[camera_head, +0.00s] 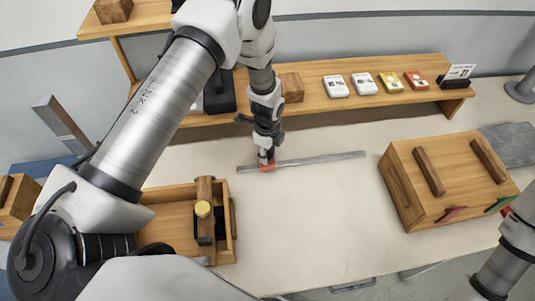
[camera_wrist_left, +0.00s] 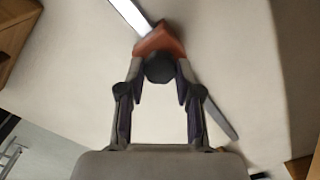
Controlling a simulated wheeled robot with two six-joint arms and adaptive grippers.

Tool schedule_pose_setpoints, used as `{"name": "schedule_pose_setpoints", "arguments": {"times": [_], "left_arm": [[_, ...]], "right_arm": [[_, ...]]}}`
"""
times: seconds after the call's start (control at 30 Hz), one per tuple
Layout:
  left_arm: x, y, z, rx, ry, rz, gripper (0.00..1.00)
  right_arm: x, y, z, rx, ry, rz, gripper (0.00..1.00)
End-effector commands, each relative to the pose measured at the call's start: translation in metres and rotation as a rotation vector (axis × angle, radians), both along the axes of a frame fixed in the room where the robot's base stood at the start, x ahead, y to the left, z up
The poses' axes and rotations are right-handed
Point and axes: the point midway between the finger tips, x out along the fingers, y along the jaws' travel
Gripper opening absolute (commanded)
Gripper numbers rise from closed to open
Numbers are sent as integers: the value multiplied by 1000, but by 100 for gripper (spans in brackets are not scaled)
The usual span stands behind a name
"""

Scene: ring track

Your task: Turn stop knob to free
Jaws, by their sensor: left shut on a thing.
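A thin grey metal rail (camera_head: 325,158) lies on the pale table, and a small orange-red block (camera_head: 268,166) sits on it near its left end. In the left wrist view the block (camera_wrist_left: 160,40) carries a round black knob (camera_wrist_left: 158,68). My left gripper (camera_head: 265,150) points down over the block and is shut on the knob, with one finger at each side of it in the wrist view. The gripper hides most of the knob in the head view. The knob's turn angle cannot be read. My right gripper is out of view; only part of that arm shows at the lower right.
An open wooden tray (camera_head: 165,216) stands left of the rail. A wooden box (camera_head: 400,195) with two bar handles stands at the right. A wooden shelf (camera_head: 320,72) with several small cards runs along the back. The table between the tray and the box is clear.

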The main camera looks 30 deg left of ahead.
Motion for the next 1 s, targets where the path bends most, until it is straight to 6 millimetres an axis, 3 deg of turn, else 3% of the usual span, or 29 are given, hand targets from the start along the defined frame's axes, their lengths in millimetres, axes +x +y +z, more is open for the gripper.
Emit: {"name": "schedule_pose_setpoints", "arguments": {"times": [0.3, 1.0], "left_arm": [[-2, 0, -5, -1, 5, 288, 0], [-4, 0, -5, 1, 8, 953, 0]], "right_arm": [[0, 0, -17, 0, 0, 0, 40], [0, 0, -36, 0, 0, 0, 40]]}}
